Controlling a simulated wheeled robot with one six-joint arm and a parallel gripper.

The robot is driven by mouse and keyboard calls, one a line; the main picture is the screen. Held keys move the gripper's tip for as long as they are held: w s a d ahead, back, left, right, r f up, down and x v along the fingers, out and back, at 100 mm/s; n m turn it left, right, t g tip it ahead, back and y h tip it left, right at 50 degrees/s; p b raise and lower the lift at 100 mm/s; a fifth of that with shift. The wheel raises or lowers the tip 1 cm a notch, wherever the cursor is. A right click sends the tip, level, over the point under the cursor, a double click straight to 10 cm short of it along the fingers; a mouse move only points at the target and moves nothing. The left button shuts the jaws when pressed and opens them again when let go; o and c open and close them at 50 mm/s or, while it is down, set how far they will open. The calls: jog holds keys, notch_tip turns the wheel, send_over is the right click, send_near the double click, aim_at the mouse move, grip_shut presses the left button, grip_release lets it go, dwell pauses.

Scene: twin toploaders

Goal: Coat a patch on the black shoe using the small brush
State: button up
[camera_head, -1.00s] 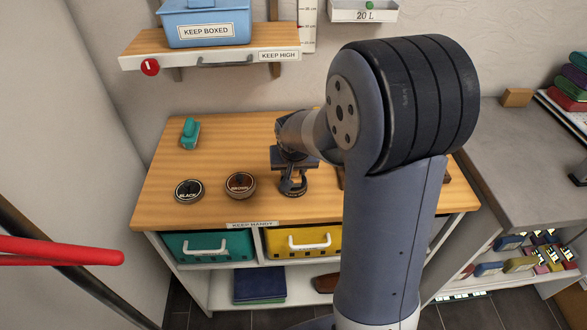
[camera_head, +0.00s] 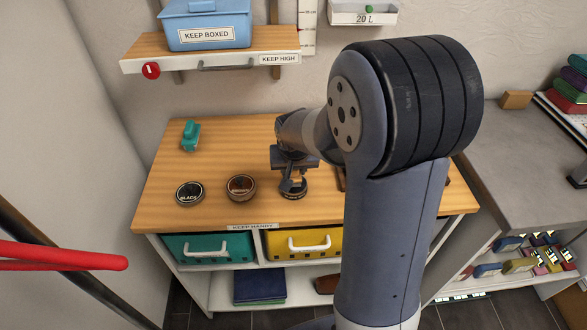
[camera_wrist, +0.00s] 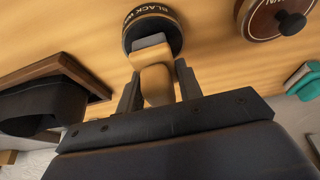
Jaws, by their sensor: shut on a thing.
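My gripper (camera_wrist: 158,88) is shut on the small brush (camera_wrist: 157,86), which has a pale wooden handle and a grey block-like part toward the round tin. The brush end is over or at a round dark tin (camera_wrist: 153,12) marked "BLACK"; I cannot tell whether it touches the contents. In the head view my gripper (camera_head: 292,184) is low over this tin (camera_head: 293,195). The black shoe (camera_wrist: 42,108) is at the left of the wrist view, beside a brown wooden board or tray (camera_wrist: 50,68). My arm hides the shoe in the head view.
A tin marked "BLACK" (camera_head: 189,194) and a brown-topped tin (camera_head: 241,188) stand left of my gripper on the wooden top (camera_head: 225,145). A teal object (camera_head: 190,136) is at the back left. A shelf (camera_head: 225,50) with a blue box hangs above. A grey counter (camera_head: 490,150) is right.

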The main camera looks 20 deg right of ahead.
jog(key=shift+r+p, duration=1.8)
jog(key=shift+r, duration=1.15)
jog(key=shift+f, duration=0.1)
